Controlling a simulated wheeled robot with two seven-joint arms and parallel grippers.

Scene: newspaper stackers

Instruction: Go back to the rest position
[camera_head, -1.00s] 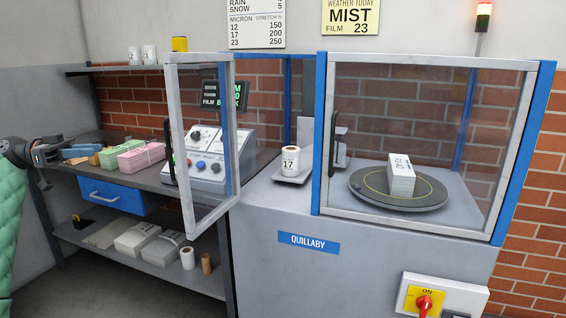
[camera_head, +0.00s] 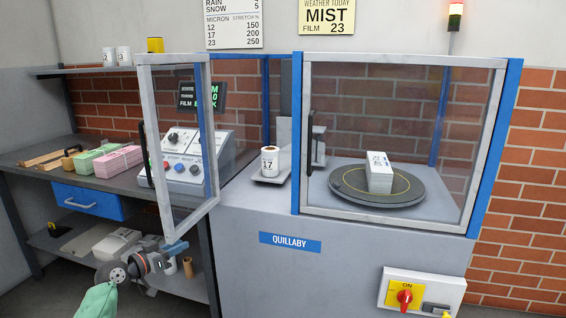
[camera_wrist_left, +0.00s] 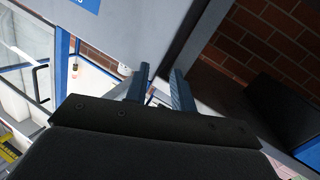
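My left gripper (camera_head: 180,250) hangs in front of the lower shelf, just below the open door of the wrapping machine. In the left wrist view its two blue-grey fingers (camera_wrist_left: 160,75) stand apart with nothing between them. My right gripper is in neither view now. The machine, labelled QUILLABY (camera_head: 290,242), stands in the middle. A white bundle (camera_head: 379,172) sits on its round dark turntable (camera_head: 345,192) behind the clear front panel. A film roll marked 17 (camera_head: 270,160) stands on a small ledge at the left of the enclosure.
The workbench (camera_head: 30,160) at left holds pink bundles (camera_head: 118,161), a green bundle (camera_head: 90,154) and wooden pieces. The open framed door (camera_head: 168,200) juts out above my left gripper. A red switch (camera_head: 404,296) is at lower right. Two rolls stand on the upper shelf.

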